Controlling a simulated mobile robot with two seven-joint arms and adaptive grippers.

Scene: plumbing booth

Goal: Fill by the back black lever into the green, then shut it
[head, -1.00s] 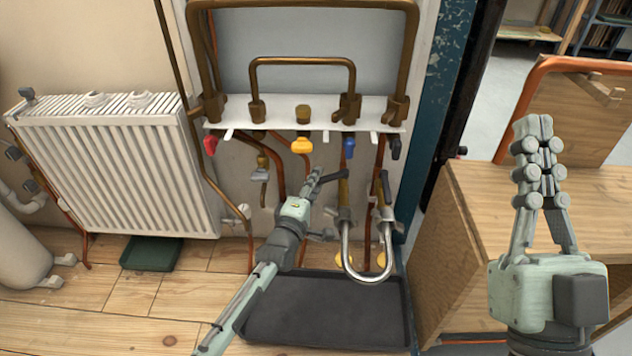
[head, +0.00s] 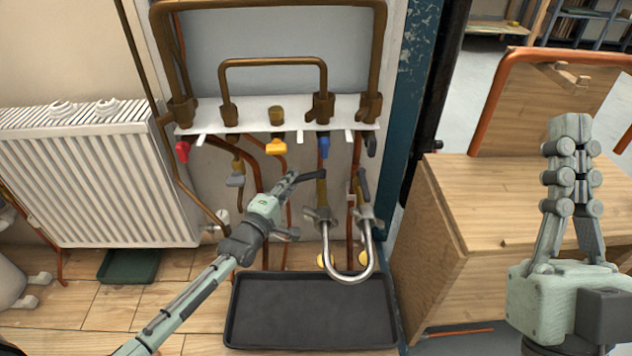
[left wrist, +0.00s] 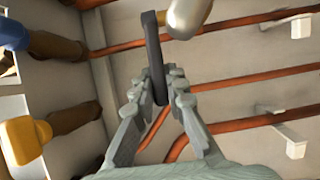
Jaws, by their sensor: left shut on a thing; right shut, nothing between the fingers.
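My left gripper (head: 292,180) is shut on a black lever (head: 313,175), the left one of two below the white manifold. In the left wrist view the black lever (left wrist: 153,60) stands between the fingertips. A second black lever (head: 363,185) sits to its right, beside the other end of a silver U-shaped hose (head: 348,278); it is untouched. A dark green tray (head: 130,266) lies on the floor under the radiator, at the left. I cannot see water in it. My right gripper (head: 572,135) is shut and empty, raised at the right.
A black tray (head: 310,325) lies on the floor under the hose. Red, yellow, blue and black handles hang from the white manifold (head: 300,118). A white radiator (head: 95,185) is at the left. A wooden cabinet (head: 500,195) stands at the right, near my right gripper.

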